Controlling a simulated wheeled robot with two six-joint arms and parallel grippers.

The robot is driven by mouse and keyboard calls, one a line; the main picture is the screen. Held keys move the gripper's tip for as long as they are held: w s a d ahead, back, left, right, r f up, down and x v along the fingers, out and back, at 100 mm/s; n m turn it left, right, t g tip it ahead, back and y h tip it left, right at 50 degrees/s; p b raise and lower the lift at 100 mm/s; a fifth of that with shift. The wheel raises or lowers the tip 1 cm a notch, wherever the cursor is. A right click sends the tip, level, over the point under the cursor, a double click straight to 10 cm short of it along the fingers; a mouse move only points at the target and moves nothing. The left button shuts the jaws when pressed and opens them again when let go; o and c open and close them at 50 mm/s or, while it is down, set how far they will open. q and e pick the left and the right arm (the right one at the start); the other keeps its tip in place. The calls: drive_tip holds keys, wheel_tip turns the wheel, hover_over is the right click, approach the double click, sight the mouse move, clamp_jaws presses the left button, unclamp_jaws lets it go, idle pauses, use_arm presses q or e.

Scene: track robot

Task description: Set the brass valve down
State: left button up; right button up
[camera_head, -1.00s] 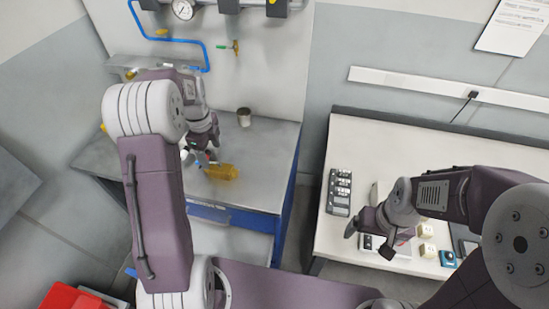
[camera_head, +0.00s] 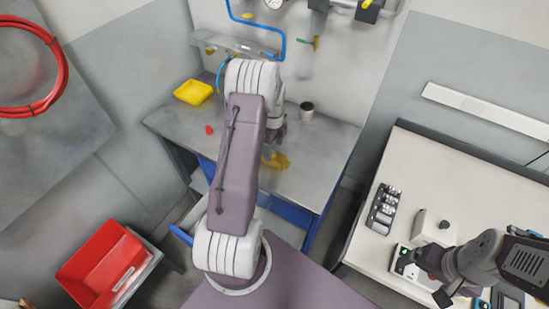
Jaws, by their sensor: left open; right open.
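The brass valve (camera_head: 279,161), a yellow-gold piece, appears to lie on the grey workbench (camera_head: 325,150), near its front edge. My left gripper (camera_head: 268,152) is open just above and beside the valve; in the picture it overlaps the valve's far-left side. My own forearm hides part of this gripper and perhaps some of the valve, so I cannot tell whether they touch. My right gripper (camera_head: 424,279) is open over the front of the white table at the right, apart from the valve.
A yellow tray (camera_head: 194,92), a small red piece (camera_head: 209,129) and a dark-topped cup (camera_head: 307,110) stand on the workbench. Blue pipe and fittings are on the wall behind. A red bin (camera_head: 100,262) is at lower left. A grey device (camera_head: 384,208) lies on the white table.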

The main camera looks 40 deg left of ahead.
sight(274, 153)
use_arm(q)
drive_tip(key=f, duration=0.1)
drive_tip(key=f+p, duration=0.1)
drive_tip(key=f, duration=0.2)
drive_tip(key=shift+s+d+f, duration=0.1)
drive_tip(key=shift+s+d, duration=0.05)
drive_tip(key=shift+d, duration=0.1)
drive_tip(key=shift+f, duration=0.35)
drive_tip(key=shift+r, duration=0.1)
clamp_jaws()
drive_tip(key=r, duration=0.2)
drive_tip(key=d+r+b, duration=0.1)
drive_tip(key=r, duration=0.1)
drive_tip(key=shift+w+r, duration=0.2)
drive_tip(key=w+d+r+b, duration=0.1)
drive_tip(key=d+r+b, duration=0.1)
drive_tip(key=d+r, duration=0.4)
drive_tip(key=d, duration=0.4)
drive_tip(key=shift+w+d+r+b, duration=0.15)
drive_tip(key=shift+d+r+b, duration=0.1)
drive_tip(key=shift+r+b, duration=0.05)
